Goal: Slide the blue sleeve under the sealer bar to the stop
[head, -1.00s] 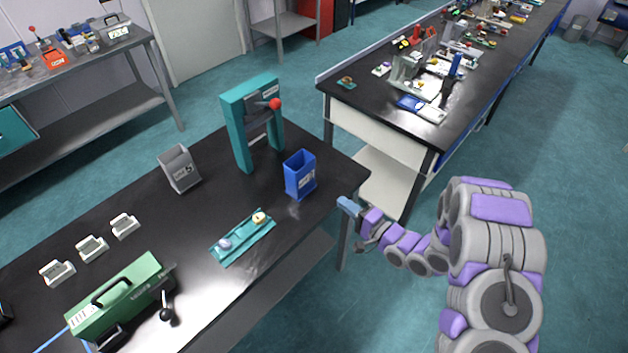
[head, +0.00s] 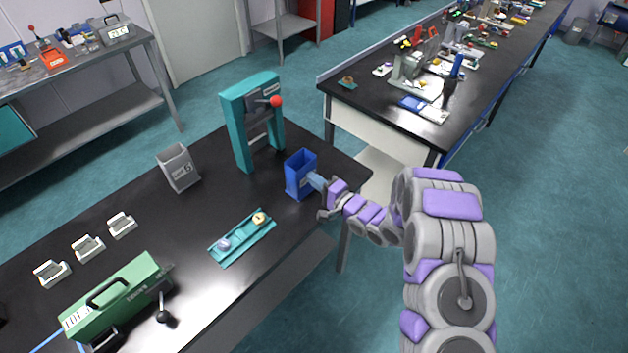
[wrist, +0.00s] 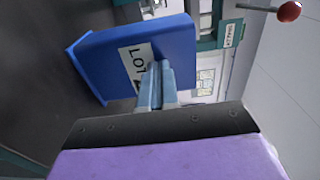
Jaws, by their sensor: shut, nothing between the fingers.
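The blue sleeve (head: 298,180) is an open-topped upright box near the table's right edge. In the wrist view the sleeve (wrist: 175,55) fills the upper middle, with a white label whose letters "LOT" show. A teal upright frame (head: 240,135) with a red-knobbed lever, which looks like the sealer, stands behind and left of the sleeve. Its crossbar spans the gap between the posts. My gripper (head: 317,182) is at the sleeve's right side. Its light-blue fingers (wrist: 158,88) are shut and empty, tips at or against the labelled face; I cannot tell if they touch.
A grey bin (head: 178,168) stands left of the frame. A teal tray (head: 243,240) with two small round pieces lies in front of the sleeve. A green machine (head: 118,300) and several white holders (head: 88,248) are at the left. A second bench (head: 340,105) stands behind right.

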